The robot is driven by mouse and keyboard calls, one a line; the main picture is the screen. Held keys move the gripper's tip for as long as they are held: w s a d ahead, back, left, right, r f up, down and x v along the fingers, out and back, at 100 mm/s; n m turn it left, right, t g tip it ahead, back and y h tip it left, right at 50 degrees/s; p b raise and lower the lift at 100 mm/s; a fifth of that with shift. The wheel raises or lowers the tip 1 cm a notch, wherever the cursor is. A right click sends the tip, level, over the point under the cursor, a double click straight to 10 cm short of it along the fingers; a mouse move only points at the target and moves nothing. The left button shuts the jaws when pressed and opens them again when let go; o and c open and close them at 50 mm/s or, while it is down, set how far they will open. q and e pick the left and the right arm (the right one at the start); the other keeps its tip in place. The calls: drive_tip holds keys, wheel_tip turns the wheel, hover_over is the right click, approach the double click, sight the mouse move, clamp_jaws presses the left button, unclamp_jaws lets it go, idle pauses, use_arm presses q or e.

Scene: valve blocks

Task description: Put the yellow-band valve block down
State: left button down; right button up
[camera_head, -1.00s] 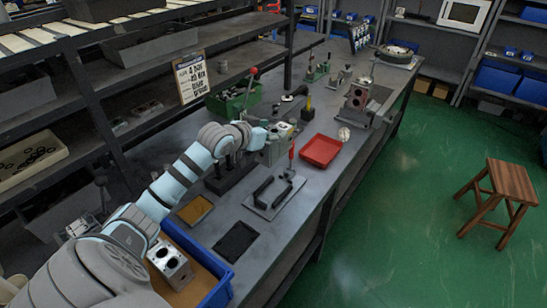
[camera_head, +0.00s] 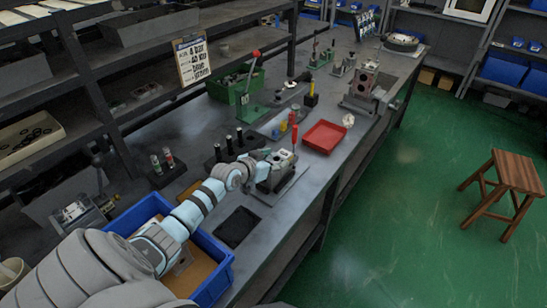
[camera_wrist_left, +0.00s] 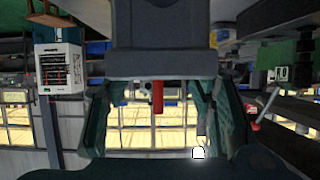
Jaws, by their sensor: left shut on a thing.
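My left gripper (camera_head: 268,166) is shut on a grey valve block (camera_head: 285,157) with dark holes in its top. The block is upright, over a grey plate (camera_head: 293,189) on the bench. I cannot tell whether it touches the plate, and no yellow band can be made out on it. In the left wrist view, the teal fingers (camera_wrist_left: 160,115) frame the picture's middle, and a grey body (camera_wrist_left: 160,62) crosses above them. My right gripper is not in view.
A blue bin (camera_head: 222,270) stands partly behind my left arm. A dark mat (camera_head: 237,227) lies in front of the plate. A red tray (camera_head: 325,137), a red-handled tool (camera_head: 294,134) and a rack of black posts (camera_head: 229,150) surround the block. Bench right of the mat is clear.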

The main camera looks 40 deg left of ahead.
use_arm(q)
drive_tip(key=c, duration=1.1)
unclamp_jaws()
drive_tip(key=o, duration=0.4)
drive_tip(key=shift+d+r, duration=0.1)
drive_tip(key=shift+r, duration=0.05)
drive_tip(key=shift+s, duration=0.1)
drive_tip(key=p+v, duration=0.6)
drive_tip(key=v, duration=0.6)
drive_tip(key=shift+p, duration=0.4)
